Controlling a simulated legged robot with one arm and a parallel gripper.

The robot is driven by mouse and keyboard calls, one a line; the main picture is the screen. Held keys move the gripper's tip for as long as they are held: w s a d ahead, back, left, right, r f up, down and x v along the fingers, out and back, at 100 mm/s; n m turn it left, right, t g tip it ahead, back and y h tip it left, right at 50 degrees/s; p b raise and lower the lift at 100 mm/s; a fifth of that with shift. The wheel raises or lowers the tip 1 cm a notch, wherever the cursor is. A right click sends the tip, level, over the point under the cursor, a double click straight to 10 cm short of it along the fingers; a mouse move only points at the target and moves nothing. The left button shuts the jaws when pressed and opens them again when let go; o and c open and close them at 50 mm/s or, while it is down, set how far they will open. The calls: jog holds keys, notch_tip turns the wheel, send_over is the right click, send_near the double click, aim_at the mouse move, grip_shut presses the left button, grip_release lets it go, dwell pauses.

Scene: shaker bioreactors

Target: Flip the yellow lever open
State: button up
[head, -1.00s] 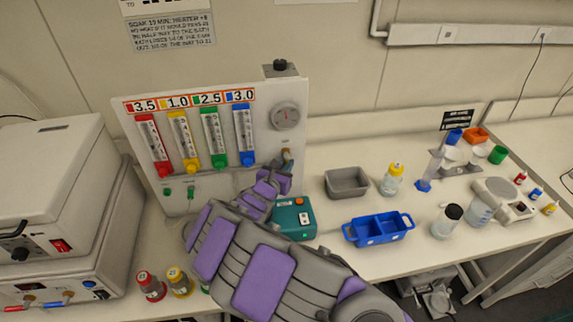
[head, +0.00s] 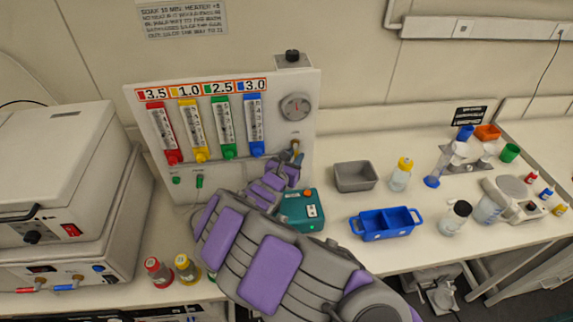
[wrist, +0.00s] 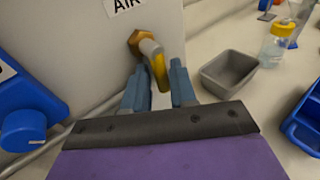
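The yellow lever (wrist: 159,72) sits on a grey valve stem with a brass nut (wrist: 137,40), low on the right side of the flowmeter panel, under the AIR label. In the head view the lever (head: 295,147) is small and partly hidden by my gripper (head: 292,157). In the wrist view my gripper (wrist: 160,88) has its two blue fingers apart, one on each side of the lever's lower end. A gap shows between the fingers. I cannot tell whether either finger touches the lever.
The flowmeter panel (head: 225,102) has a blue knob (wrist: 23,130) left of my gripper. A teal box (head: 301,209) stands below my wrist. A grey bin (head: 355,177) and a blue tray (head: 386,224) are to the right. Red and yellow bottles (head: 158,271) stand at the front left.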

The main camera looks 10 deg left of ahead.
jog(key=p+v, duration=0.1)
jog(key=v, duration=1.6)
jog(key=shift+s+a, duration=0.15)
jog(key=shift+f, duration=0.15)
jog(key=d+r+m+g+h+b, duration=0.1)
jog(key=d+r+m+g+h, duration=0.15)
jog(key=d+m, duration=0.45)
jog(key=d+r+m+g+h+b, duration=0.1)
jog(key=d+r+m+g+h, duration=0.2)
jog(key=d, duration=0.7)
jog(key=s+d+r+m+g+h, duration=0.1)
jog(key=s+d+m+g, duration=0.1)
jog(key=s+d+m, duration=0.35)
jog(key=s+d+r+m+g+h, duration=0.1)
jog(key=s+d+m+g, duration=0.15)
jog(key=d, duration=0.55)
jog(key=s+d+f+m+g+y+b, duration=0.1)
jog(key=s+d+m+g+y, duration=0.1)
jog(key=s+d+m+g, duration=0.3)
jog(key=s+f+m+g+y+b, duration=0.1)
jog(key=s+f+m+y+b, duration=0.15)
jog(key=s, duration=0.45)
jog(key=s+a+f+m+g+y+b, duration=0.1)
jog(key=s+a+m+y, duration=0.6)
jog(key=s, duration=0.5)
jog(key=shift+s+a+f+y, duration=0.2)
jog(key=shift+s+a+y, duration=0.25)
jog(key=shift+a, duration=0.35)
